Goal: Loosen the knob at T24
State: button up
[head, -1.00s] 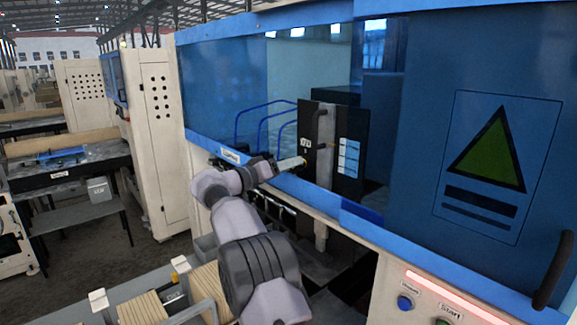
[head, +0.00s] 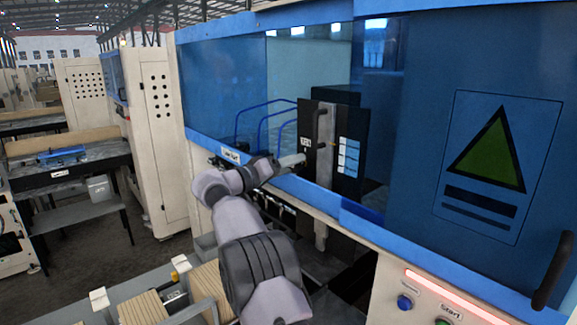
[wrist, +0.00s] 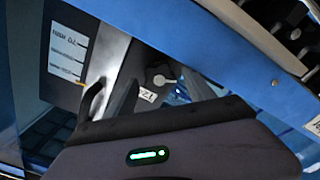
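The black upright unit (head: 349,145) stands inside the machine's opening, with a small white label (head: 305,144) on its left side. In the wrist view a tilted white label (wrist: 148,95), only partly readable as starting with T2, sits just below a small round grey knob (wrist: 160,77) with a pale lever-like part. My gripper (head: 292,160) reaches to the left side of the unit, close below the label. Its fingers are too small to tell apart in the head view. Contact with the knob cannot be seen.
A blue sill (head: 315,195) runs under the opening, close to my arm. A black handle (wrist: 93,98) stands out from the unit. Blue curved hoses (head: 262,125) lie behind my gripper. The blue door (head: 478,60) covers the right side.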

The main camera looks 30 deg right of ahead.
dwell(0.4)
jog(key=s+a+b, duration=0.2)
jog(key=a+b, duration=0.2)
jog(key=a, duration=1.3)
jog(key=shift+s+a, duration=0.15)
jog(key=shift+s, duration=0.1)
